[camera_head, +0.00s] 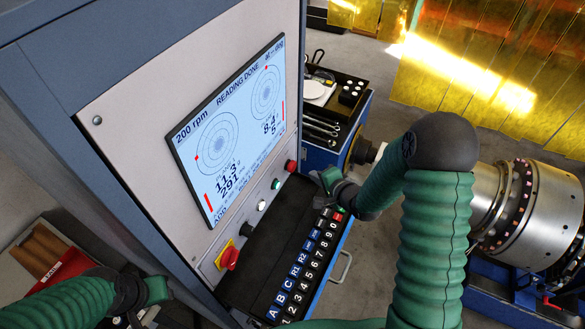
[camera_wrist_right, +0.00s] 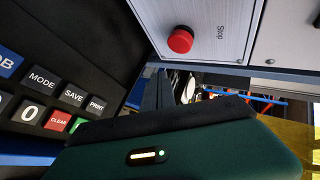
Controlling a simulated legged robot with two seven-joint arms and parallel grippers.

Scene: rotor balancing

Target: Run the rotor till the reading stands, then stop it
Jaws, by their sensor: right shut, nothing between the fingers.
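The screen (camera_head: 230,130) on the balancing machine's cabinet reads 200 rpm and READING DONE, with 11.3 and 291 on one dial and 8.4 and 5 on the other. A red stop button (camera_head: 291,166) sits at the upper right of the button row; in the right wrist view the red button (camera_wrist_right: 180,40) is labelled Stop. My right gripper (camera_head: 325,180) is shut and empty, just right of this button and above the keypad, apart from it. The metal rotor (camera_head: 528,205) lies at the right. My left gripper (camera_head: 145,300) is at the lower left; its jaws are unclear.
A green button (camera_head: 276,184), a white button (camera_head: 261,205) and a red emergency knob (camera_head: 229,257) share the panel. A black keypad (camera_head: 300,265) juts out below. A tool tray (camera_head: 335,95) stands behind. Yellow curtains (camera_head: 490,75) hang at the back.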

